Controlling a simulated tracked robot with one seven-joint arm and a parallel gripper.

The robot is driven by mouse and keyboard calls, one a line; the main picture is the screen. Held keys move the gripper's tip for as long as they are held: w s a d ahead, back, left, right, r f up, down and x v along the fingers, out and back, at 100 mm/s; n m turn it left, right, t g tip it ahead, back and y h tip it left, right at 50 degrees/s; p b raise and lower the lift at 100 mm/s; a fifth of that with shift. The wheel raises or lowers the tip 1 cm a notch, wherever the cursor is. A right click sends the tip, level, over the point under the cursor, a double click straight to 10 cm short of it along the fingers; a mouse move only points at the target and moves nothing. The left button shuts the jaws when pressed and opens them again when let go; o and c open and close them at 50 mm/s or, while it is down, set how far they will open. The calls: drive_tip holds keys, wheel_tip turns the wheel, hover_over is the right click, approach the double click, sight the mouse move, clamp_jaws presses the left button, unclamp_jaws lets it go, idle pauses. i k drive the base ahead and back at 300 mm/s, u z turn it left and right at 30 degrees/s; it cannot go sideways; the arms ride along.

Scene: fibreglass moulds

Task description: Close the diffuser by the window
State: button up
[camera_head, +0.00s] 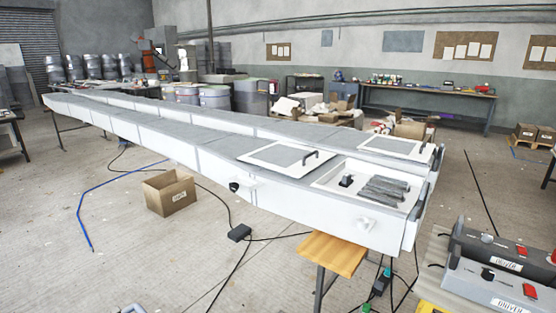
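I cannot pick out a diffuser or a window for certain. A long white mould (205,150) with a grey top runs from the far left to the right foreground. Near its right end lie a framed grey panel with a black handle (280,156) and a second handled panel (398,147) behind it. In front of them a recessed white tray (333,180) holds several grey strips (385,191) and a small black object (346,181). My gripper is not in view.
A wooden stool (334,252) stands under the mould's near end. Cases (499,289), one labelled DRIVER, fill the lower right. A cardboard box (170,191), black cables and a blue hose (85,212) lie on the floor. Drums and workbenches line the back. The left foreground floor is mostly clear.

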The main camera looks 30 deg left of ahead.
sight(297, 161)
drive_tip(key=u, duration=1.15)
drive_tip(key=k, duration=1.25)
drive_tip(key=z, duration=0.45)
drive_tip(key=i, duration=0.9)
drive_tip(key=z, duration=0.45)
drive_tip(key=i, duration=1.1)
drive_tip(key=u, duration=0.55)
